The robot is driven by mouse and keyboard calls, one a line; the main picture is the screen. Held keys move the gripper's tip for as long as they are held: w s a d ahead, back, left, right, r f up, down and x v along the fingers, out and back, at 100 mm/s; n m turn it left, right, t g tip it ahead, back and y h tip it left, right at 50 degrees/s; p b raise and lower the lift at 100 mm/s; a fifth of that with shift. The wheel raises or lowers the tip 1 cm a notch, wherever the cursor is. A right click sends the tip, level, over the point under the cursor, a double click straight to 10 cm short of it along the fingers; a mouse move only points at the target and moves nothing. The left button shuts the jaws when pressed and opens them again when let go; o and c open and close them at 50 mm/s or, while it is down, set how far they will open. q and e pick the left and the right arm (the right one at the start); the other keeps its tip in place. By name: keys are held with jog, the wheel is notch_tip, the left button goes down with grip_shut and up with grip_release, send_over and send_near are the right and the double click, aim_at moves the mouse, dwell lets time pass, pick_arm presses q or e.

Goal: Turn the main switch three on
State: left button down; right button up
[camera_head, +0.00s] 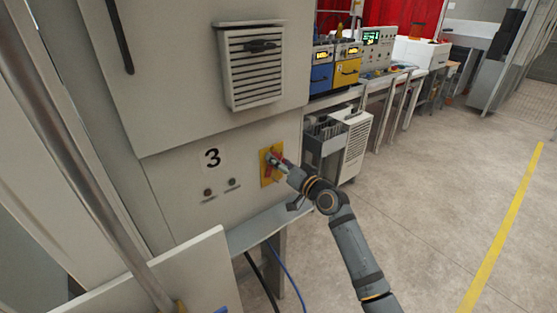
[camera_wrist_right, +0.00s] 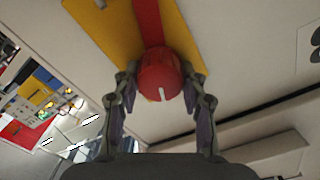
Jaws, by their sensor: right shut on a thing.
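The main switch three is a red rotary knob (camera_wrist_right: 160,78) on a yellow plate (camera_head: 265,170), set in the cabinet front to the right of the black "3" label (camera_head: 212,158). My right gripper (camera_head: 277,160) reaches the switch from the lower right. In the right wrist view its two fingers (camera_wrist_right: 160,100) stand on either side of the red knob and are shut on it. A white mark shows on the knob's face. A red strip runs from the knob across the plate. In the head view the gripper hides part of the knob. My left gripper is not in view.
Two small round buttons (camera_head: 220,188) sit below the label. A vent box (camera_head: 254,68) juts out above. A light panel edge (camera_head: 160,280) and a metal pole (camera_head: 85,160) stand at the left. A bench with instruments (camera_head: 335,65) stands behind. The floor at right is clear.

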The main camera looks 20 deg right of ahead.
jog(key=m+p, duration=0.1)
jog(key=m, duration=0.2)
jog(key=shift+m, duration=0.4)
jog(key=m+p, duration=0.1)
jog(key=m, duration=0.2)
jog(key=shift+m+p, duration=0.3)
jog(key=shift+p, duration=0.05)
jog(key=m+p, duration=0.1)
jog(key=m, duration=0.2)
jog(key=shift+d+f, duration=0.1)
jog(key=shift+f+m+p, duration=0.15)
jog(key=shift+m+p, duration=0.65)
jog(key=shift+m, duration=0.9)
jog(key=o, duration=1.1)
jog(key=shift+o, duration=0.2)
